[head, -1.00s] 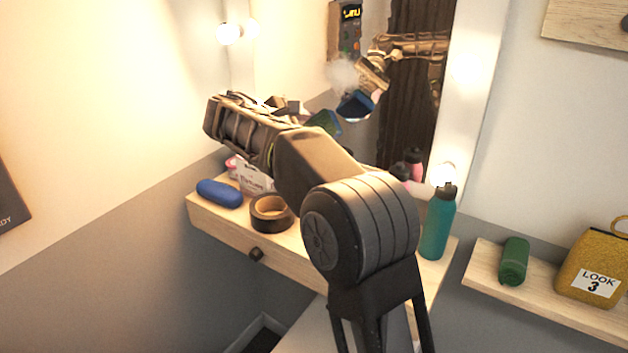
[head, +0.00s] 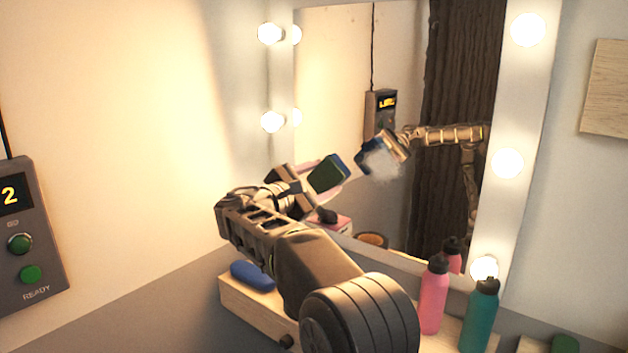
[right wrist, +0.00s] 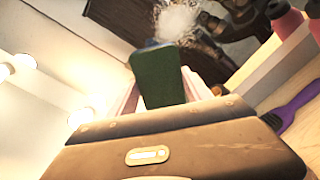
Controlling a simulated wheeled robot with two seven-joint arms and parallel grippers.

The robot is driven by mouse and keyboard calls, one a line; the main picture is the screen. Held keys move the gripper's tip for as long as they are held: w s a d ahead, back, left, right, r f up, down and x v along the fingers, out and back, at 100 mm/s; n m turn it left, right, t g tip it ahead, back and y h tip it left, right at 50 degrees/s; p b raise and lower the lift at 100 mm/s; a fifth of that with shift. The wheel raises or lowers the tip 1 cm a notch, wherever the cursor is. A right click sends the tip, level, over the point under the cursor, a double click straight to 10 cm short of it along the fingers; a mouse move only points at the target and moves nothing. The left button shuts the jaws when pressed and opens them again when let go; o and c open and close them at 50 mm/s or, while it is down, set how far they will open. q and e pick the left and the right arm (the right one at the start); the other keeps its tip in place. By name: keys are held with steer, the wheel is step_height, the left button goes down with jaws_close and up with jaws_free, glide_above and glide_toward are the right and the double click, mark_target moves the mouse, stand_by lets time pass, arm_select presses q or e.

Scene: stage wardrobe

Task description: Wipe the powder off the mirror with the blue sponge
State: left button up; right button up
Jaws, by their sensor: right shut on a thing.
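The mirror (head: 340,60) stands in a white frame with lit bulbs. A whitish powder patch (head: 384,166) is on its glass and also shows in the right wrist view (right wrist: 178,20). My right gripper (head: 308,184) is shut on the blue sponge (head: 328,172), whose dark green face shows in the head view. In the right wrist view the sponge (right wrist: 158,78) stands out beyond the gripper. The sponge and its reflection are separated in the glass, so it looks apart from the mirror. The patch partly overlaps that reflection. My left gripper is not in view.
A pink bottle (head: 433,297) and a teal bottle (head: 480,318) stand at the shelf's right end. A dark blue oblong object (head: 252,276) lies at its left. A purple object (right wrist: 297,106) lies near the mirror. A wall box (head: 30,235) shows "2".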

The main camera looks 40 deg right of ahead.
steer(key=shift+d+r, duration=0.15)
steer(key=shift+d, duration=0.7)
steer(key=shift+p+x, duration=0.95)
steer(key=shift+x, duration=0.65)
steer(key=shift+w+d, duration=0.15)
steer(key=shift+d, duration=0.35)
steer(key=shift+p+x, duration=0.85)
steer(key=shift+x, duration=0.65)
